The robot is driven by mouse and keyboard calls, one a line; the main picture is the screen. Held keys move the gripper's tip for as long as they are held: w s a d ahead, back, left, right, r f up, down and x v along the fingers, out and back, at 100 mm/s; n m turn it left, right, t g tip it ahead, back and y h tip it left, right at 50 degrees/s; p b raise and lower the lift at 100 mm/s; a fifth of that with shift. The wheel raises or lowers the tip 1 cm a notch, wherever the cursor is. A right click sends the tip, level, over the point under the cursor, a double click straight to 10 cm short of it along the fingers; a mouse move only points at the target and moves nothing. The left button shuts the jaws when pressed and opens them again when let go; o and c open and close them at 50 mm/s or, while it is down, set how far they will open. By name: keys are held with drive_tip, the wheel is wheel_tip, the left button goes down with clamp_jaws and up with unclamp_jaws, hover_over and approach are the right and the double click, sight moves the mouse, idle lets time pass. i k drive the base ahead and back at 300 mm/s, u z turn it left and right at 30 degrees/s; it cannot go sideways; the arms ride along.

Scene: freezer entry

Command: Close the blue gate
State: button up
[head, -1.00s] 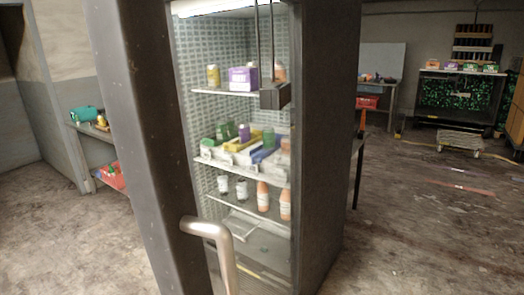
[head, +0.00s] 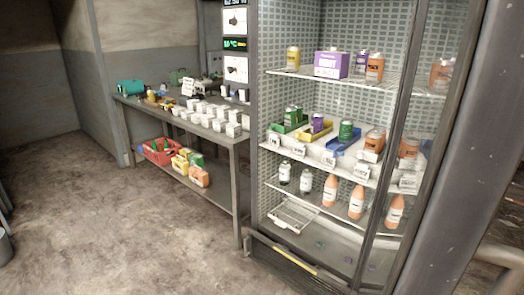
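No gate that is plainly blue shows. A tall grey-framed glass-fronted cabinet (head: 252,120) stands right of centre in the head view. A broad, dark blue-grey upright frame (head: 468,165) slants across the right side, close to the camera. A pale bent metal handle (head: 496,256) is at the lower right, partly cut off by the picture edge. I cannot tell whether this frame and handle belong to the gate in the task. My gripper is not in view.
The cabinet shelves hold a purple box (head: 331,64), cans and orange bottles (head: 329,190). Left of it, a grey workbench (head: 190,138) carries several white containers, with a red crate (head: 163,153) on its lower shelf. The floor (head: 75,215) at left is clear.

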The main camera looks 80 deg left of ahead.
sight(338, 151)
drive_tip(key=u, duration=2.3)
drive_tip(key=k, duration=0.6)
drive_tip(key=u, duration=0.65)
drive_tip(key=i, duration=0.75)
drive_tip(key=u, duration=0.8)
drive_tip(key=i, duration=1.2)
drive_tip(key=z, duration=0.6)
drive_tip(key=i, duration=0.85)
drive_tip(key=z, duration=0.6)
